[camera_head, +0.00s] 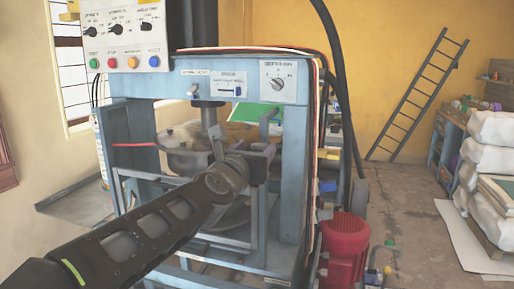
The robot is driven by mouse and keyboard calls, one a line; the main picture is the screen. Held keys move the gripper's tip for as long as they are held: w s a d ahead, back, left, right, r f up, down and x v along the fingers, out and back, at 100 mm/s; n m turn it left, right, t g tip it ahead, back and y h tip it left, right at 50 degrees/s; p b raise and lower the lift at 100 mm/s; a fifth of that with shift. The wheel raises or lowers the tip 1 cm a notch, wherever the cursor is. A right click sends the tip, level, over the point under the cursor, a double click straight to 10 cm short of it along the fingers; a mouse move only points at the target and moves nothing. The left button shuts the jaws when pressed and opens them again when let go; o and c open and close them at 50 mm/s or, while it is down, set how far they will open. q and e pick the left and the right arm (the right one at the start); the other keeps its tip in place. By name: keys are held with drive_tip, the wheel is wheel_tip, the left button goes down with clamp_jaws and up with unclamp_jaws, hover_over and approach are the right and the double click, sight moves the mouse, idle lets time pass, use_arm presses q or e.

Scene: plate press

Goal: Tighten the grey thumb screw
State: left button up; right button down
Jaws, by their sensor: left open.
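A small grey part (193,91) sticks out of the blue press's crossbeam (165,87), left of a labelled plate. It may be the grey thumb screw, but it is too small to tell. My left arm comes in from the lower left, and my left gripper (243,147) is in front of the press opening, below the crossbeam. It is open, with its fingers pointing up and away, and I see nothing held between them. It is below and right of the small grey part, apart from it in the picture. My arm and gripper hide part of the press's middle. My right gripper is not in view.
A control box (125,35) with knobs and coloured buttons is at the upper left. A dial plate (278,83) is on the crossbeam's right. A red motor (344,248) stands at the lower right of the press. Stacked white sacks (490,140) are far right, with open floor between.

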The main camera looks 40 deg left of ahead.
use_arm(q)
drive_tip(key=shift+x, duration=0.9)
drive_tip(key=shift+c, duration=0.5)
clamp_jaws()
